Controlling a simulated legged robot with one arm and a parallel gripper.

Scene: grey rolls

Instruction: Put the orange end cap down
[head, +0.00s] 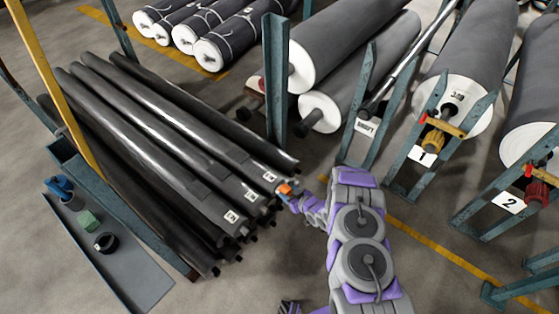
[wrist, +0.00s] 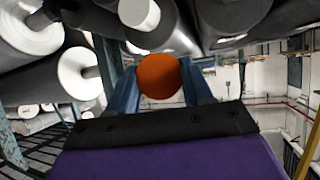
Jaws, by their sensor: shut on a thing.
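The orange end cap (wrist: 159,77) is a round orange disc between the two blue fingers of my gripper (wrist: 165,88) in the wrist view. In the head view my gripper (head: 291,195) is small, with the orange cap (head: 285,189) at its tip. It is close to the near right ends of the dark rolls (head: 170,140). I cannot tell whether the cap touches a roll. My gripper is shut on the cap.
A grey shelf (head: 135,272) at the lower left holds a green block (head: 88,221), a black ring (head: 105,242) and a blue item (head: 62,188). Large grey rolls (head: 470,50) stand on teal racks at the right. A teal post (head: 276,80) rises behind the dark rolls. Floor is clear at the bottom centre.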

